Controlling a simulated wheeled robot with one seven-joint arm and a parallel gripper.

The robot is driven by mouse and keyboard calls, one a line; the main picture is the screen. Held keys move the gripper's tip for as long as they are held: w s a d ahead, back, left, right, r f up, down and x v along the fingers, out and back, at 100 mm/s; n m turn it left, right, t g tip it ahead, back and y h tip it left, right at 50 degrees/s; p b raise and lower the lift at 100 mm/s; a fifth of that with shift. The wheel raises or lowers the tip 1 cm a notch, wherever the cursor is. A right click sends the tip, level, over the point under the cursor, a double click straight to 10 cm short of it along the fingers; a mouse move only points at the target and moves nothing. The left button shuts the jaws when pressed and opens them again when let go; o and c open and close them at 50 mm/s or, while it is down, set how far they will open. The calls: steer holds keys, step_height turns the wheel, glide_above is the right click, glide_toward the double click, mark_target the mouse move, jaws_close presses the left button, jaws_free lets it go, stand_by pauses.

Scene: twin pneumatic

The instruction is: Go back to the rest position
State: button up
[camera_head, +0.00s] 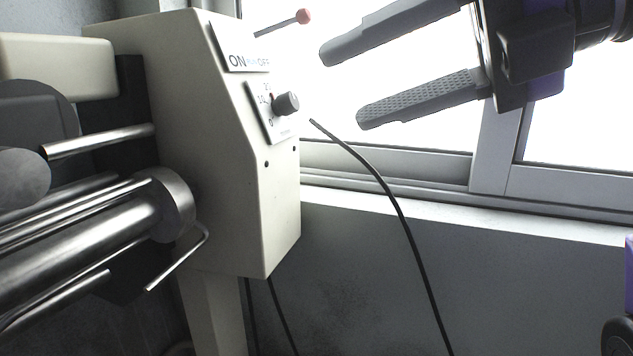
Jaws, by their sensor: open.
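My gripper (342,85) is at the upper right of the head view, in front of the bright window. Its two dark grey fingers point left and are spread apart with nothing between them. The fingertips are to the right of the cream machine housing (215,150), with a visible gap between them in the picture. The housing carries an ON/OFF label (248,61), a lever with a red ball tip (304,16) and a dark knob (287,103) on a dial plate. The lever tip shows just left of and above the upper finger.
Metal rollers (90,235) extend left from the machine, with a thin bent rod (178,262) below. A black cable (385,190) curves down beside the housing. The window frame (400,165) and sill lie behind. Open space shows below my gripper, before the grey wall (510,280).

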steer(key=w+r+m+t+y, duration=0.3)
steer(key=w+r+m+t, duration=0.1)
steer(key=r+m, duration=0.35)
steer(key=w+d+f+m+t+y, duration=0.1)
steer(key=w+d+m+t, duration=0.45)
steer(key=m, duration=0.25)
steer(key=d+f+m+t+h+p, duration=0.1)
steer(key=d+f+m+t+h, duration=0.5)
steer(key=f+m, duration=0.45)
steer(key=d+f+m+t+h, duration=0.4)
steer(key=d+f+m+h, duration=0.25)
steer(key=f+m, duration=0.4)
steer(key=s+f+m+g+h+p, duration=0.1)
steer(key=s+f+m+h, duration=0.2)
steer(key=s+f, duration=0.5)
steer(key=s+f+m+g+h, duration=0.25)
steer(key=s+f, duration=0.25)
steer(key=f, duration=0.5)
steer(key=s+a+f+n+g, duration=0.1)
steer(key=s+f, duration=0.3)
steer(key=s, duration=0.4)
steer(key=s+f+n+g+y+p, duration=0.1)
steer(key=s+f+g, duration=0.2)
steer(key=s+f, duration=0.2)
steer(key=s+a+f+n+g, duration=0.1)
steer(key=s+f, duration=0.4)
steer(key=s, duration=0.7)
steer(key=shift+a+f+g, duration=0.15)
steer(key=shift+a+g, duration=0.15)
steer(key=shift+g, duration=0.1)
